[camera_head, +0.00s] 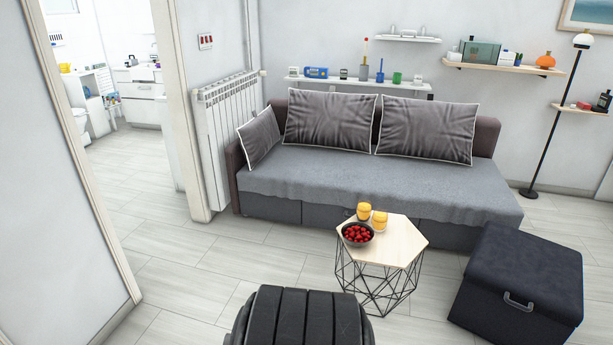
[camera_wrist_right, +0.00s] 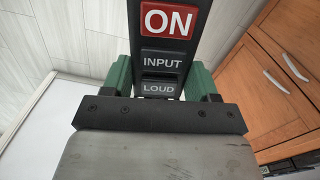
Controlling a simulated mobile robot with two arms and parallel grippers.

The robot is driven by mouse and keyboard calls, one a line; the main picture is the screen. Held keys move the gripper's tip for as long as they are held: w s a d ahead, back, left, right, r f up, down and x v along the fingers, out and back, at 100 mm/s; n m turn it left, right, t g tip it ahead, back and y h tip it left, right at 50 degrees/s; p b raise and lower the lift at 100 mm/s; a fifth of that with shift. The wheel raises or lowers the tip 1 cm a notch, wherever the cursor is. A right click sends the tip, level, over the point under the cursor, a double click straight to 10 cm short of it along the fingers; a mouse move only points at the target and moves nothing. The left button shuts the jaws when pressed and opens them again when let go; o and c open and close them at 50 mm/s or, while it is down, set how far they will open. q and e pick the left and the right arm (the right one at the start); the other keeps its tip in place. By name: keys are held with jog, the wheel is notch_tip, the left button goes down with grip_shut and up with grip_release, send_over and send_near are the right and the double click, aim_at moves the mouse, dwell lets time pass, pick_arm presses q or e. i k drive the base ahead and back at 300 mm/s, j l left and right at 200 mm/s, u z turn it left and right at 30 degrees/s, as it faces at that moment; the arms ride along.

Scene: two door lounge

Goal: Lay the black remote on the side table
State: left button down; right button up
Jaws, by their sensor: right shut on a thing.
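The black remote (camera_wrist_right: 165,60) shows in the right wrist view, with a red ON button and dark INPUT and LOUD buttons. My right gripper (camera_wrist_right: 160,80) is shut on it, with a green finger on each side. The remote's far end runs out of the top of that view. The side table (camera_head: 402,246) is in the head view, in front of the sofa, with a pale hexagonal top and a black wire base. Neither gripper nor the remote shows in the head view. My left gripper is not in view.
On the table's left part stand a bowl of red fruit (camera_head: 357,235) and two orange-yellow glasses (camera_head: 380,221); its right part is bare. A dark ottoman (camera_head: 522,275) stands right of it, a grey sofa (camera_head: 350,185) behind. Wooden cabinets (camera_wrist_right: 275,80) show in the wrist view.

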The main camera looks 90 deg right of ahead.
aim_at(400, 243)
jog(key=k+l+z, duration=0.2)
jog(key=l+z, duration=0.2)
jog(key=k+l+z, duration=0.1)
jog(key=l+z, duration=0.3)
jog(key=l, duration=0.25)
jog(key=l+z, duration=0.35)
jog(key=l, duration=0.25)
jog(key=l+z, duration=0.4)
jog(key=l, duration=0.2)
jog(key=i+l, duration=0.1)
jog(key=l, duration=1.25)
jog(key=i+l+z, duration=0.1)
jog(key=l, duration=0.6)
jog(key=i, duration=0.05)
